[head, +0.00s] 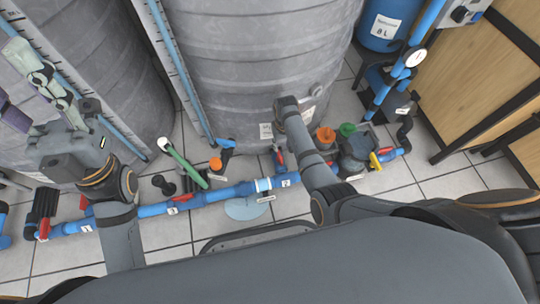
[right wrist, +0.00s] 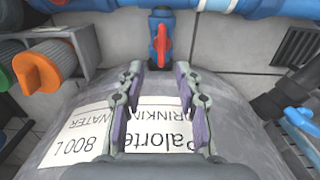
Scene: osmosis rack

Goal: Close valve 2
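Valve 2 appears to be the short blue valve with a red handle (head: 279,158), beside the pipe label "2" (head: 286,183). In the right wrist view its red handle (right wrist: 162,44) lies lengthwise along the blue body, at the top middle beyond my fingertips. My right gripper (right wrist: 158,68) is open and empty, its fingers apart over the tank label, not touching the handle. In the head view the right arm hides most of that gripper. My left gripper (head: 9,72) is at the far left by the grey tank, fingers spread, with nothing seen between them.
A blue pipe (head: 220,194) runs across the floor with other red-handled valves (head: 180,197). Large grey tanks (head: 270,60) stand behind. An orange knob (head: 325,136), a green knob (head: 347,129) and a yellow handle (head: 375,160) are right of the valve. A wooden panel (head: 480,70) is at right.

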